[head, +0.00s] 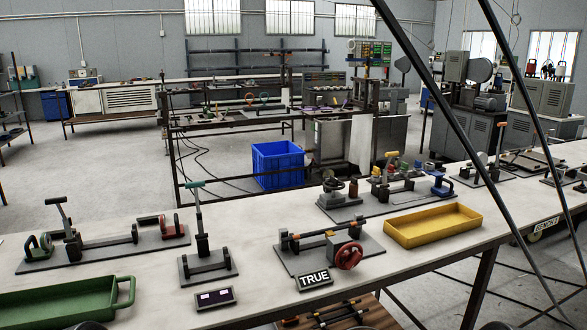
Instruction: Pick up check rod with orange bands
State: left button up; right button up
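A dark rod with orange bands (312,236) lies across the fixture (290,262) behind the "TRUE" sign (314,279), in the middle of the near bench. It is small in the picture, so I cannot tell whether it is the check rod. Several dark rods (335,316) also lie on a brown wooden surface below the bench's front edge, partly cut off by the frame. Their bands are too small to make out. Neither of my grippers shows in the head view.
The bench (150,285) holds a green tray (60,303), a yellow tray (432,225), a lever fixture (207,264) and a small display (214,298). A red handwheel (349,256) sticks out of the middle fixture. Dark diagonal bars cross the right side. A blue bin (278,165) stands behind.

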aim_at(307, 235)
jog(key=i+l+u, duration=0.2)
jog(key=i+l, duration=0.65)
jog(key=l, duration=0.15)
jog(key=k+j+u, duration=0.1)
jog(key=u, duration=1.95)
jog(key=l+z, duration=0.2)
jog(key=z, duration=1.85)
jog(key=k, duration=0.25)
